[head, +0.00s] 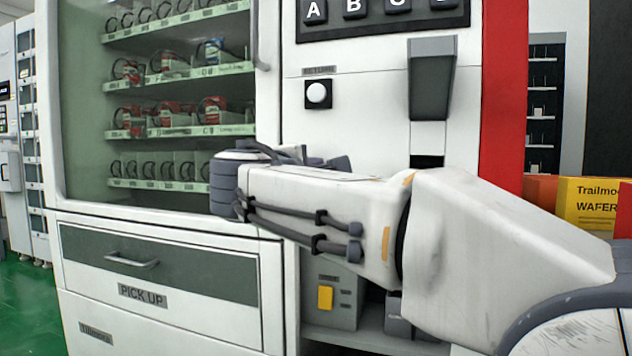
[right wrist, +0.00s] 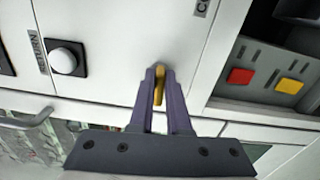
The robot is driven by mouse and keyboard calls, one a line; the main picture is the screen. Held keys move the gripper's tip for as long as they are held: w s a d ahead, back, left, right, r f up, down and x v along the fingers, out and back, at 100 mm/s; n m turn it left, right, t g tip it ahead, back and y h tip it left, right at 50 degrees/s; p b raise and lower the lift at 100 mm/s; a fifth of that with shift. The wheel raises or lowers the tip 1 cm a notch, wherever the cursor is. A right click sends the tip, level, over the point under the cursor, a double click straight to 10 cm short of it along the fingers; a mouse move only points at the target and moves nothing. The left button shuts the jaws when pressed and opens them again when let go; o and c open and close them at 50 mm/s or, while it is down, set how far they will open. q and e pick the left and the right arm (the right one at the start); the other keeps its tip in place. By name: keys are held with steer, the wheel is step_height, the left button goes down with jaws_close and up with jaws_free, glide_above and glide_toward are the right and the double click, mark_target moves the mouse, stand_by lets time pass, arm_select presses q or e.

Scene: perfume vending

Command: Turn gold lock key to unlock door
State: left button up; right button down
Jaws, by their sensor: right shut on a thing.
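The gold key (right wrist: 159,85) shows in the right wrist view, in the white front panel of the vending machine. My right gripper (right wrist: 158,78) is shut on it, with a purple finger on each side. The lock around the key is mostly hidden by the fingers. In the head view my right arm reaches across the panel from the right, and it hides the key and the gripper tips. The glass door (head: 160,110) of the machine stands at the left and looks closed. My left gripper is not in view.
A white RETURN button (head: 318,94) and a grey slot unit (head: 432,80) are on the panel. The PICK UP drawer (head: 160,270) is below the door. Red and yellow buttons (right wrist: 290,87) sit in a recess. A yellow wafer box (head: 595,205) stands at the right.

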steer(key=shift+f+m+b, duration=0.15)
steer(key=shift+m+b, duration=0.2)
steer(key=shift+m, duration=0.15)
steer(key=c, duration=0.9)
jaws_free()
steer(key=shift+p+v, duration=1.35)
steer(key=shift+v, duration=3.9)
steer(key=shift+a, duration=0.1)
